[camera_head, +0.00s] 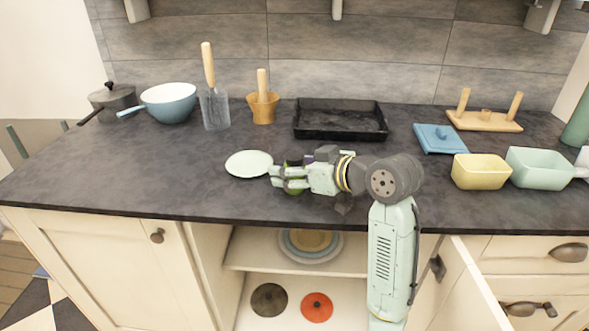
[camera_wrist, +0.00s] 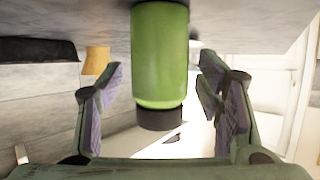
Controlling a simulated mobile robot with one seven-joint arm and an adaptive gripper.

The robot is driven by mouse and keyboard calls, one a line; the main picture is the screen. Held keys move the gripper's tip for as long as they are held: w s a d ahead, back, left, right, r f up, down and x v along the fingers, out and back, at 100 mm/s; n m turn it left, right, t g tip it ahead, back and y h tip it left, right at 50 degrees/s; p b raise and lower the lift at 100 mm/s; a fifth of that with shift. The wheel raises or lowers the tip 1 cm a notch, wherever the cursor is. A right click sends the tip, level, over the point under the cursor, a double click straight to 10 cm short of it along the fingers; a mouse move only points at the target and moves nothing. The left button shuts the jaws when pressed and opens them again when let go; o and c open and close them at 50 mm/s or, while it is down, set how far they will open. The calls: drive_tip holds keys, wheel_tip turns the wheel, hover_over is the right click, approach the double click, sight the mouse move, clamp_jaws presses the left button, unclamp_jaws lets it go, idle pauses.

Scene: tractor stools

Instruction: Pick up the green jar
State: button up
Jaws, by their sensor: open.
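The green jar (camera_wrist: 160,55) stands out clearly in the wrist view, with a dark band or lid (camera_wrist: 160,119) at its lower end. It lies between the two spread fingers of my gripper (camera_wrist: 161,75), with a gap visible on each side. In the head view my gripper (camera_head: 276,177) is low over the front middle of the dark counter. There the green jar (camera_head: 293,190) is mostly hidden behind the fingers, with only small green parts showing.
A pale plate (camera_head: 249,164) sits just left of my gripper. A black tray (camera_head: 340,133) lies behind it. A yellow dish (camera_head: 480,184) and a blue lidded item (camera_head: 440,139) are to the right. The counter's left front is clear. Below, a cupboard stands open.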

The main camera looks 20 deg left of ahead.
drive_tip(key=c, duration=1.3)
drive_tip(key=shift+r, duration=0.15)
